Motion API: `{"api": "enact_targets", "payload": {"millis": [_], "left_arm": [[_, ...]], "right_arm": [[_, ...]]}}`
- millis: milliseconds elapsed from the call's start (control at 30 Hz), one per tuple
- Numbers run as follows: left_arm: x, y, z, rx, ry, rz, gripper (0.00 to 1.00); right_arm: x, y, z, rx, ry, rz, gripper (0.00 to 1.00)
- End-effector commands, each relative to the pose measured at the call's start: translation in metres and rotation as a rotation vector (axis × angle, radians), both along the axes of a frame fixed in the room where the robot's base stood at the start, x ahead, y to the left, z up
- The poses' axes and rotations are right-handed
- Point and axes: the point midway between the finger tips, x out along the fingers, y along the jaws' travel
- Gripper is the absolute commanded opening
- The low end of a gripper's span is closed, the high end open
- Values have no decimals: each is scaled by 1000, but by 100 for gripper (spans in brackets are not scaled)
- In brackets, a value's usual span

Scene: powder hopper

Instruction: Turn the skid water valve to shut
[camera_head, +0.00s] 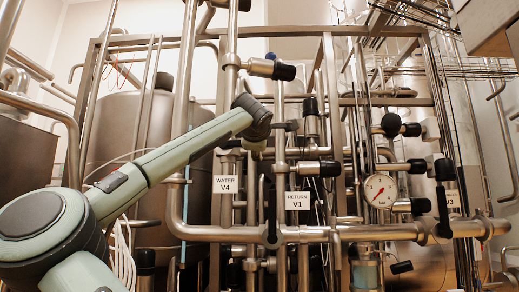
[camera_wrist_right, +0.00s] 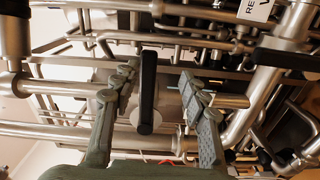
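The tag "WATER V4" (camera_head: 226,185) hangs on the steel pipework left of centre in the head view. In the right wrist view, a long black lever handle (camera_wrist_right: 147,85) stands upright in the picture, its round pivot end at the bottom on a steel fitting. My right gripper (camera_wrist_right: 163,85) is open, with one finger on each side of this handle. Gaps show between the handle and both fingers. I cannot tell from the frames whether this handle belongs to V4.
The tag "RETURN V1" (camera_head: 298,201) hangs right of V4. A pressure gauge (camera_head: 380,190) and several black-capped valves sit further right. A black lever (camera_head: 443,200) stands near another tag. A horizontal pipe (camera_head: 340,234) crosses low. Pipes crowd the space around the right gripper.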

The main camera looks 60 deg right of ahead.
Motion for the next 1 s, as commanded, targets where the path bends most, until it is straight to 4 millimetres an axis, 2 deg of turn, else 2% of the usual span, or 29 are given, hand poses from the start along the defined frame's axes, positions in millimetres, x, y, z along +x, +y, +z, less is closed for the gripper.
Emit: {"api": "enact_targets", "payload": {"millis": [33,200,400,1000], "left_arm": [[0,0,-1,0,0,0,62],[0,0,0,0,1,-1,62],[0,0,0,0,1,-1,62],[-1,0,0,0,1,-1,62]], "right_arm": [[-5,12,-1,1,-3,2,40],[-21,43,0,-2,-1,2,40],[-33,65,1,-2,0,1,40],[-35,70,1,-3,-1,1,40]]}}
